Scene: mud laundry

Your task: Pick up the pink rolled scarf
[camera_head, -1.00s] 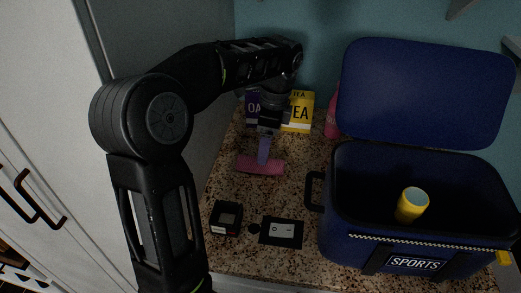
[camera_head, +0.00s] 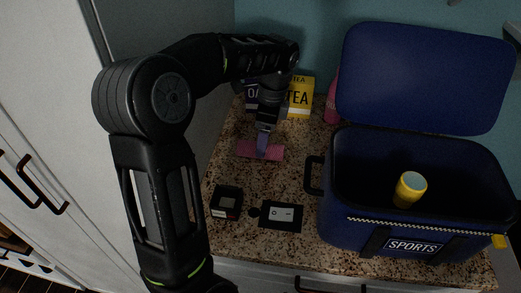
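The pink rolled scarf (camera_head: 246,150) lies on the speckled countertop (camera_head: 232,172), left of the sports bag. My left arm comes in from the left and reaches over the counter. My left gripper (camera_head: 262,152) points down at the middle of the scarf and covers part of it. Whether its fingers are open or closed around the scarf cannot be told from this view. My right gripper is not in view.
An open navy sports bag (camera_head: 345,225) with a yellow cylinder (camera_head: 409,189) inside stands at right. A yellow tea box (camera_head: 300,97) and a pink bottle (camera_head: 331,104) stand behind. A small black box (camera_head: 226,202) and a black flat item (camera_head: 281,216) lie in front.

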